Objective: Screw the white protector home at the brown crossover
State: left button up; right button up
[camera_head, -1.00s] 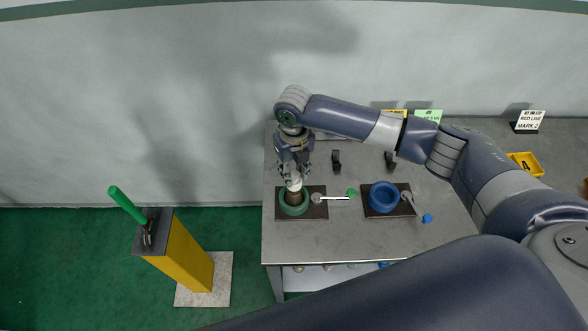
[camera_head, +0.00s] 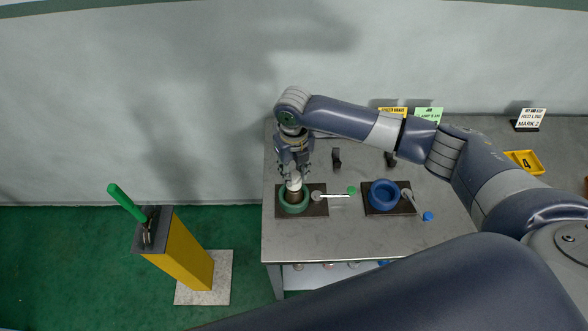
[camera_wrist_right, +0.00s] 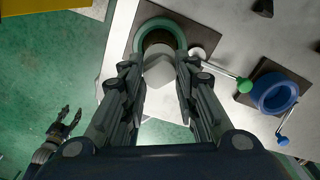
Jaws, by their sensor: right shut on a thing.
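The white protector (camera_head: 294,184) sits at the top of the brown crossover (camera_head: 294,196), which stands upright inside the green ring vise (camera_head: 283,203) on the table. My right gripper (camera_head: 294,178) points down from above and is shut on the white protector. In the right wrist view the protector (camera_wrist_right: 160,72) lies between the two fingers, with the green ring (camera_wrist_right: 139,39) just beyond it. The protector hides most of the crossover there, so I cannot tell how far the thread is engaged. My left gripper (camera_wrist_right: 70,116) shows at the lower left, open and empty, over the green floor.
A blue ring vise (camera_head: 383,196) stands to the right on the table (camera_head: 335,245). The green vise's bar handle (camera_head: 335,196) reaches toward it. Signs and a yellow tray (camera_head: 523,162) are at the back right.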

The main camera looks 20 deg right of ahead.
jog(key=shift+f, duration=0.5)
dwell(0.4)
jog(key=o, duration=1.1)
notch_tip(320, 180, up, 12)
